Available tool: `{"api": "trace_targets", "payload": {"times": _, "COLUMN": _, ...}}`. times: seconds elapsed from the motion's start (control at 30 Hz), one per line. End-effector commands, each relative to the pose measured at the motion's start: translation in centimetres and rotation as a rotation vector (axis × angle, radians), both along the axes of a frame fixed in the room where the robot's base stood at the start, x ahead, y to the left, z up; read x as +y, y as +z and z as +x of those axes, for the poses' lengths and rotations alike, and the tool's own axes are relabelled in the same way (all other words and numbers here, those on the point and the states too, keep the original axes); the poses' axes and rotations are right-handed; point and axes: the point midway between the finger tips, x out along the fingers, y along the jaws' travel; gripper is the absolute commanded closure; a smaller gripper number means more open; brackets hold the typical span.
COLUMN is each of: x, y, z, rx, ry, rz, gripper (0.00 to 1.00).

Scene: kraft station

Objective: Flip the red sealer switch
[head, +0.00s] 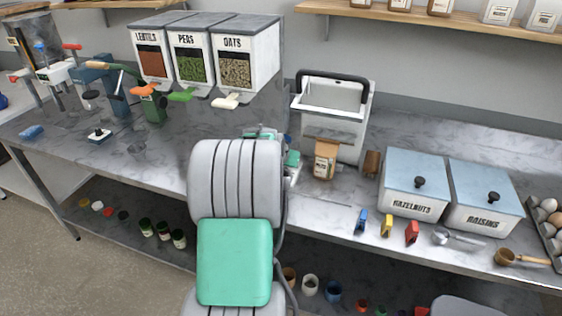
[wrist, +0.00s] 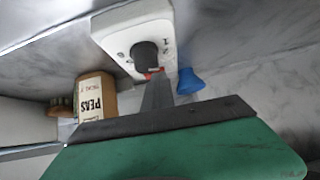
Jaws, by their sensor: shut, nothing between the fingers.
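A white sealer unit (wrist: 120,45) with a black knob (wrist: 144,54) and printed numbers shows at the top of the wrist view. A small red part, which looks like the switch (wrist: 152,72), shows just below the knob, partly covered by my fingers. My gripper (wrist: 157,88) is shut and empty, its tips at or very near the red part. I cannot tell whether they touch, or which way the switch is set. In the head view my arm hides the fingertips, the sealer and the switch.
A brown PEAS bag (wrist: 96,97) stands close to my gripper; it also shows in the head view (head: 325,160). A blue object (wrist: 189,82) is beside my fingertips. HAZELNUTS (head: 413,185) and RAISINS (head: 482,197) bins stand to the right. Dispensers (head: 205,52) stand behind my arm.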

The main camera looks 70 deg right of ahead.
Motion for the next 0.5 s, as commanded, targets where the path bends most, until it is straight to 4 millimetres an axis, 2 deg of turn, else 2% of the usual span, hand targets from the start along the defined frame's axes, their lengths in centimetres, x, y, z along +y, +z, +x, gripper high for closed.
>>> {"api": "trace_targets", "payload": {"times": 0.2, "x": 0.05, "y": 0.05, "z": -0.74, "rx": 0.001, "ry": 0.002, "rz": 0.002, "gripper": 1.00}}
{"api": "trace_targets", "payload": {"times": 0.5, "x": 0.15, "y": 0.23, "z": -0.54, "rx": 0.000, "ry": 0.007, "rz": 0.002, "gripper": 1.00}}
